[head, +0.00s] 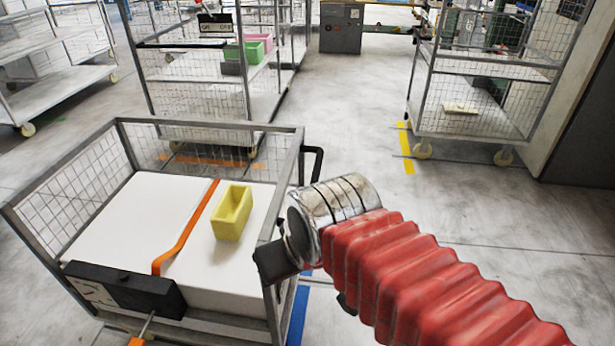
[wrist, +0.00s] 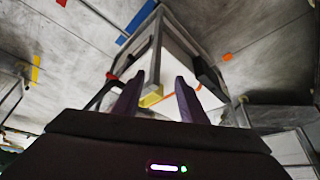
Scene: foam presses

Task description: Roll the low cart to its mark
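The low cart is a grey-framed mesh cart (head: 212,127) at the left front of the head view. It carries a white load (head: 120,215), an orange strap (head: 188,238) and a yellow bin (head: 232,212). A black handle (head: 316,163) sticks out at its right side. In the wrist view the cart's frame (wrist: 157,50) shows beyond my gripper (wrist: 158,88). Its two purple fingers stand apart with nothing visibly held. In the head view my arm's end is by the cart's right side and the fingers cannot be made out. I cannot tell which floor stripe is the cart's mark.
A blue floor stripe (head: 298,315) lies beside the cart's right side. An orange stripe (head: 205,160) lies behind it, and a yellow stripe (head: 406,148) farther right. Tall mesh carts stand behind (head: 145,75) and at the right back (head: 425,95). Floor between them is clear.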

